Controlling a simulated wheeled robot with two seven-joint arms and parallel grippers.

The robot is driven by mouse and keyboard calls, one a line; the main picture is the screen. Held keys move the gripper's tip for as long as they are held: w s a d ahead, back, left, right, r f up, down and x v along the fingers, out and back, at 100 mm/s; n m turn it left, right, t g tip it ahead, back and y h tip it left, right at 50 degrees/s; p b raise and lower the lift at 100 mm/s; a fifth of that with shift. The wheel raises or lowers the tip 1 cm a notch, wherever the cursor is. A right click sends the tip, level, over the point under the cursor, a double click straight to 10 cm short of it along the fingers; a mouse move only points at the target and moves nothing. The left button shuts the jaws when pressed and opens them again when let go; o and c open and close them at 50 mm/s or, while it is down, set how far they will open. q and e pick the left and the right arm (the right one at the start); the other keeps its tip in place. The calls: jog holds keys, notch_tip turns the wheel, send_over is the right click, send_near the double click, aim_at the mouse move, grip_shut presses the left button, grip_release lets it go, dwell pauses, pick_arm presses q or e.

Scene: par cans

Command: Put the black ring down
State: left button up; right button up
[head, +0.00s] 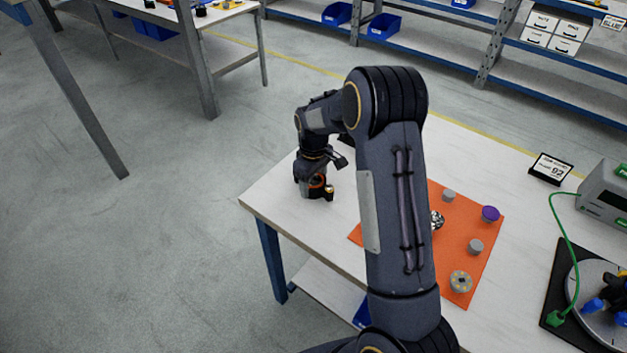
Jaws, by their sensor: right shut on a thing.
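My right arm reaches from the bottom of the head view over the white table (268,203). Its gripper (317,191) points down at the table's far left part, left of the orange mat. The gripper is shut on a dark thing, which I take to be the black ring. The ring is small and blends with the dark fingers, so its outline is unclear. I cannot tell whether it touches the tabletop. My left gripper is not in view.
The orange mat (463,232) bears a purple-topped part (490,213), grey cylinders (475,246) and a round metallic part (460,281). A sign (551,168), a grey instrument (607,190) and a black board (556,298) are at right. Bare tabletop surrounds my gripper.

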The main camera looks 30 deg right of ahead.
jog(key=shift+f, duration=0.1)
jog(key=o, duration=0.9)
notch_tip(320, 180, up, 12)
jog(key=s+a+r+m+t+y, duration=0.35)
jog(key=s+r, duration=0.45)
jog(key=s, duration=0.5)
jog(key=s+a+m, duration=0.1)
jog(key=s+a, duration=0.1)
jog(key=s, duration=0.3)
jog(key=s+a+f+t, duration=0.1)
jog(key=s+a, duration=0.2)
jog(key=s, duration=0.2)
jog(key=s+a+f+m+t, duration=0.1)
jog(key=s+a, duration=0.2)
jog(key=s, duration=0.3)
jog(key=shift+f+m, duration=0.1)
jog(key=shift+m, duration=0.25)
